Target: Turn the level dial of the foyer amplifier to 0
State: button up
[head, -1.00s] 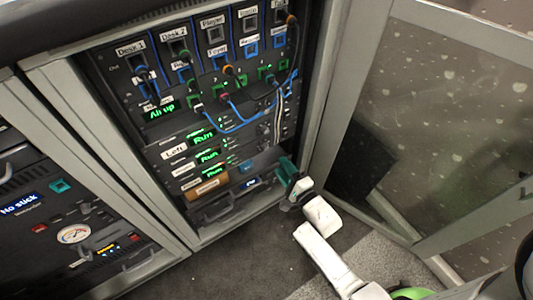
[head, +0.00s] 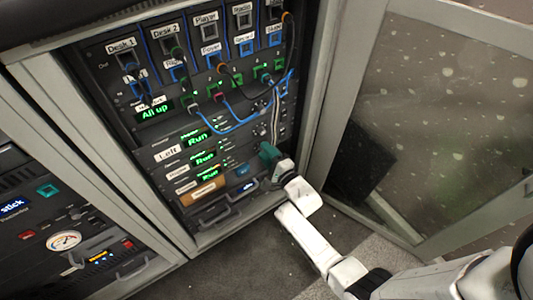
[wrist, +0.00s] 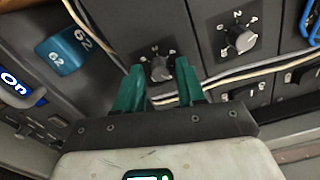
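In the wrist view, a small grey dial (wrist: 161,70) with a white pointer and printed scale marks sits on a dark panel, between the tips of my gripper (wrist: 159,66). The two green fingers are apart, one on each side of the dial, with slight gaps showing; how near the tips are to the panel I cannot tell. A second similar dial (wrist: 240,39) is on the panel to the right. No readable name marks either dial as the foyer amplifier's. In the head view my gripper (head: 268,154) is at the rack's lower right and hides the panel there.
A blue block marked 62 (wrist: 64,52) sits to the left. In the head view, the rack (head: 205,110) has several green displays, and an open glazed door (head: 440,110) stands to the right.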

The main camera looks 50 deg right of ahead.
grip_shut()
jog(key=shift+n, duration=0.4)
jog(key=shift+f+m+b, duration=0.15)
jog(key=shift+m+b, duration=6.25)
jog(key=shift+m, duration=10.7)
